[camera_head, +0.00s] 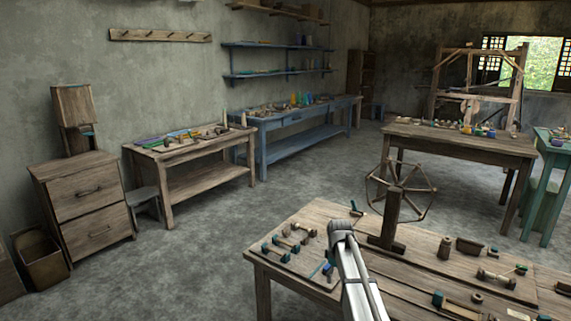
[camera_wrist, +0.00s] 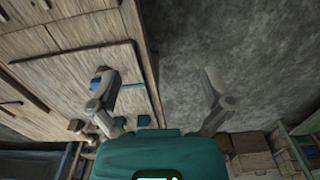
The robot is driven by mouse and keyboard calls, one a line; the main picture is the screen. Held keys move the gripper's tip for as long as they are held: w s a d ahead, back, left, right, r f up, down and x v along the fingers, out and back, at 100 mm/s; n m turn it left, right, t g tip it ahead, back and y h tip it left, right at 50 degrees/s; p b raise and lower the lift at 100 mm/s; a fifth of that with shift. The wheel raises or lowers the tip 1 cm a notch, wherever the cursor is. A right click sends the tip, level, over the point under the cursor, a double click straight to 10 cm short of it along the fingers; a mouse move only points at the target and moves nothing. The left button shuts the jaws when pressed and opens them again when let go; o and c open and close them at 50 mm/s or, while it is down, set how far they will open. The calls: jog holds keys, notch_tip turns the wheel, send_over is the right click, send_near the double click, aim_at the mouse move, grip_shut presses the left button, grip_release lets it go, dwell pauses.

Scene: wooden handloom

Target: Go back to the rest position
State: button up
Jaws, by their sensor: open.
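My gripper (camera_wrist: 160,78) shows in the wrist view with its two grey fingers spread wide apart and nothing between them. The left finger is seen against a wooden tabletop (camera_wrist: 65,65), and the right finger against the grey floor (camera_wrist: 240,45). I cannot tell its height above the table. In the head view my pale arm (camera_head: 356,273) rises over the front table (camera_head: 320,212), near its left part. The gripper itself is not clearly visible there.
On the front table, a wooden wheel stand (camera_head: 390,217) is close right of my arm, and several teal-ended spools (camera_head: 287,242) lie to its left. Other benches (camera_head: 215,178) line the wall. A loom (camera_head: 480,80) stands far back. Floor left of the table is clear.

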jog(key=s+f+m+b, duration=0.3)
jog(key=s, duration=0.7)
jog(key=s+f+m+b, duration=0.3)
jog(key=s+f+m, duration=0.1)
jog(key=s, duration=0.5)
jog(key=s+f+m+b, duration=0.3)
jog(key=s+b, duration=0.1)
jog(key=s, duration=0.6)
notch_tip(320, 180, up, 31)
jog(key=w+p, duration=0.1)
jog(key=p, duration=3)
jog(key=shift+a+f, duration=0.15)
